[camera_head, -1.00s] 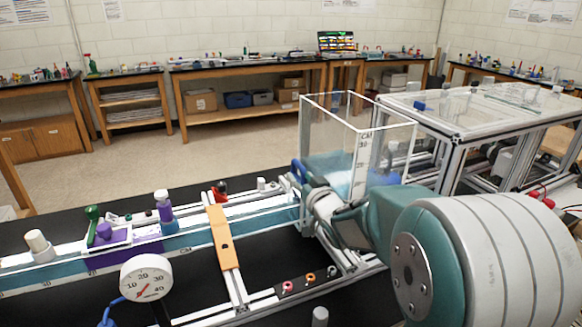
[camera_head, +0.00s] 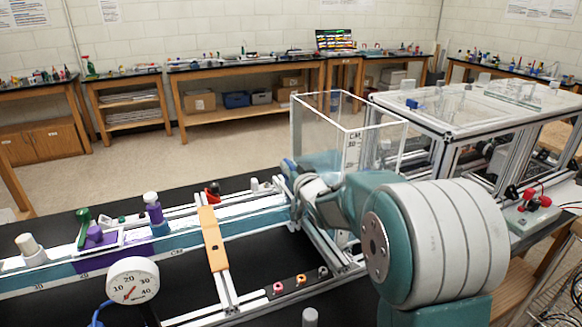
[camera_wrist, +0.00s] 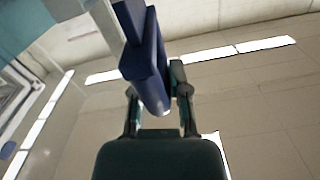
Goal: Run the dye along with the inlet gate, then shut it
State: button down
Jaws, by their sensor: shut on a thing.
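A dark blue handle (camera_wrist: 147,65), which looks like the inlet gate's grip, stands between my gripper's fingers in the wrist view. My gripper (camera_wrist: 156,92) is shut on it. In the head view a bit of the blue handle (camera_head: 288,166) shows at the near end of the clear tank (camera_head: 340,130), where the channel (camera_head: 265,222) meets it. My arm covers most of the gripper and the gate there. Purple colour (camera_head: 98,258) shows at the channel wall near a green-handled part (camera_head: 83,226). I cannot tell the gate's height.
An orange bridge piece (camera_head: 213,238) crosses the channel. A round dial gauge (camera_head: 132,280) stands in front. The floor (camera_head: 190,165) behind is clear.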

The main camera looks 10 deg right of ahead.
notch_tip(320, 180, down, 2)
jog(key=shift+f, duration=0.25)
jog(key=c, duration=0.6)
grip_release()
jog(key=shift+s+d, duration=0.1)
jog(key=shift+s, duration=0.15)
jog(key=v, duration=1.1)
jog(key=shift+s, duration=0.15)
